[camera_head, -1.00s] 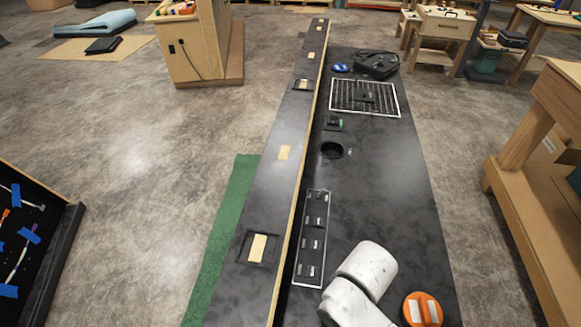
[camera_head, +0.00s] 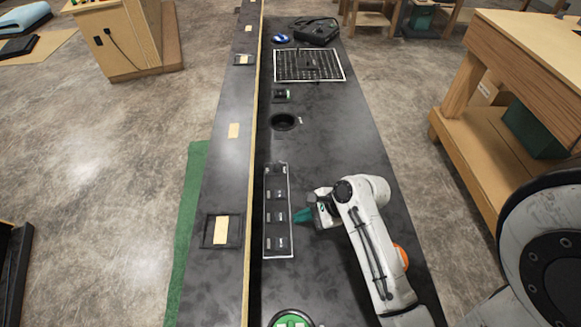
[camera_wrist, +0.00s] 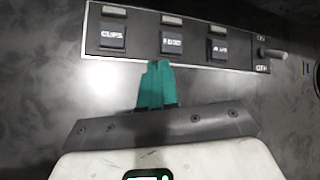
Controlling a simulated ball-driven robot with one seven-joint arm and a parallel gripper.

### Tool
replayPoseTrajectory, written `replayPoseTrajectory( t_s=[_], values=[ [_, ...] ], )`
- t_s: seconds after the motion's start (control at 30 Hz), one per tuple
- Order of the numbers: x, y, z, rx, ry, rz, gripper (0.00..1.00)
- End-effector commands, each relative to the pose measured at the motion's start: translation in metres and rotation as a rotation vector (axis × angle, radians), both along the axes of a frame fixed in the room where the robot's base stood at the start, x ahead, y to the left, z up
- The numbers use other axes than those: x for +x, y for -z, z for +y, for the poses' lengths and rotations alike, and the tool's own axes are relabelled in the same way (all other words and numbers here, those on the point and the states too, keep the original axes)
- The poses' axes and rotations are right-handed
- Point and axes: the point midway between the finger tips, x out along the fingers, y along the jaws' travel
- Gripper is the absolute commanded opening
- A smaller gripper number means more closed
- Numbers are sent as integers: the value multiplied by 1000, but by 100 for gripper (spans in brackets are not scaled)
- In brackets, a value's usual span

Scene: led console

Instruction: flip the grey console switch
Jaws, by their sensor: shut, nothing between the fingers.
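The console panel (camera_head: 268,247) is a dark strip with a pale border, lying on the long black counter. My gripper (camera_head: 303,215) is at the panel's right edge in the head view. In the wrist view its teal fingertips (camera_wrist: 158,70) are together and empty, just below the middle rocker and left of the toggle; contact is unclear.
A raised ledge (camera_head: 232,130) runs along the counter's left side. Beyond the panel are a round hole (camera_head: 284,121) and a wire grid (camera_head: 308,65). An orange round thing (camera_head: 401,257) is partly behind my arm. A green round thing (camera_head: 291,319) is at the near edge.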

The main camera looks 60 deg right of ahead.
Motion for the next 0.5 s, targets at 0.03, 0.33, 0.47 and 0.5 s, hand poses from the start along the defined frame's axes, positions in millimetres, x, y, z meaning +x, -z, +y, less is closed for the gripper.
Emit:
replayPoseTrajectory(
  t_s=[0.03,0.33,0.47,0.5],
  values=[
    [0,-1,-15,69,108,-21,0],
    [-7,-19,-90,536,661,-179,0],
    [-13,-25,-111,672,790,-231,0],
    [-14,-27,-114,702,814,-242,0]
  ],
)
